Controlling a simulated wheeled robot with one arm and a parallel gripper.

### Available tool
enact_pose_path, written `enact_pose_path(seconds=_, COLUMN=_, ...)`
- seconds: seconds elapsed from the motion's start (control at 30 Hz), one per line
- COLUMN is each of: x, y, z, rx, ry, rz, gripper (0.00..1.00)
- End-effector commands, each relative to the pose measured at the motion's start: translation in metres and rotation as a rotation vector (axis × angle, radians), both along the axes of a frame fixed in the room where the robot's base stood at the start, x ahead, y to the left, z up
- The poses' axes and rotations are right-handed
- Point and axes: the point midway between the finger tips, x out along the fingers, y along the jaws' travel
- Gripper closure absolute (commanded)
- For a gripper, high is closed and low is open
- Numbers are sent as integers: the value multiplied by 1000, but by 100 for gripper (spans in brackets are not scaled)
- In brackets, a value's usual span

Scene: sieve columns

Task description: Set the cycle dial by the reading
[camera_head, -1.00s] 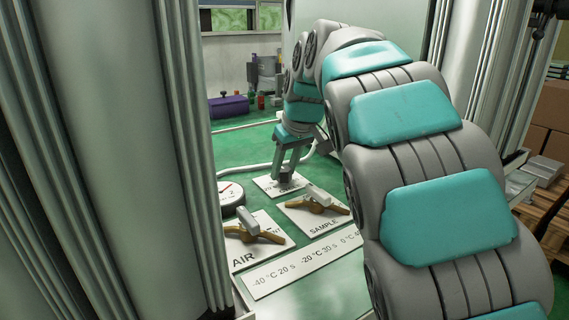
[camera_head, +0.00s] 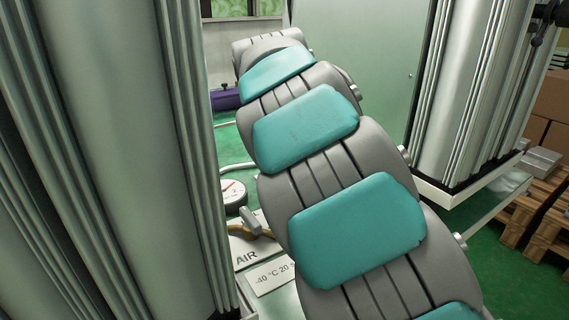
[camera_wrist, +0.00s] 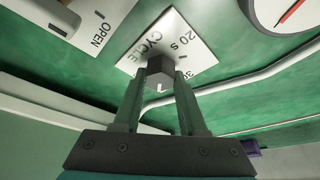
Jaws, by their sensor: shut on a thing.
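The cycle dial is a small dark knob (camera_wrist: 160,68) on a white plate (camera_wrist: 178,36) marked CYCLE and 20 s, with a second mark starting with 3 partly hidden. My gripper (camera_wrist: 163,77) is shut on the knob, one finger on each side. A pale mark shows on the knob between the fingers. A round gauge (camera_head: 233,194) with a red needle stands behind the AIR lever; part of it shows in the wrist view (camera_wrist: 284,14). A reading card (camera_head: 270,279) shows -40 °C 20 s; my arm covers the rest. My arm hides the dial and gripper in the head view.
The brown AIR lever (camera_head: 247,229) stands near the card. A plate marked OPEN (camera_wrist: 95,30) lies beside the dial. Tall metal columns (camera_head: 110,150) flank the bench. A pale hose (camera_wrist: 235,88) runs behind the dial, with a purple object (camera_head: 225,99) farther back.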

Motion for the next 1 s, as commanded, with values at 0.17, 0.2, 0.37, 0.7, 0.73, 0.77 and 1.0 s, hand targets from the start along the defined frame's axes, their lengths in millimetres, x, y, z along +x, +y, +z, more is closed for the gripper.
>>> enact_pose_path(seconds=0.17, x=1, y=0, z=2, rx=0, ry=-5, rz=-93, gripper=100)
enact_pose_path(seconds=0.2, x=1, y=1, z=2, rx=1, ry=-6, rz=-109, gripper=100)
enact_pose_path(seconds=0.37, x=1, y=1, z=2, rx=1, ry=-5, rz=-157, gripper=100)
enact_pose_path(seconds=0.7, x=1, y=1, z=2, rx=2, ry=-4, rz=-184, gripper=100)
enact_pose_path(seconds=0.73, x=1, y=1, z=2, rx=2, ry=-4, rz=-184, gripper=100)
enact_pose_path(seconds=0.77, x=1, y=0, z=2, rx=1, ry=-4, rz=-183, gripper=100)
enact_pose_path(seconds=1.0, x=1, y=1, z=2, rx=1, ry=-4, rz=-183, gripper=50)
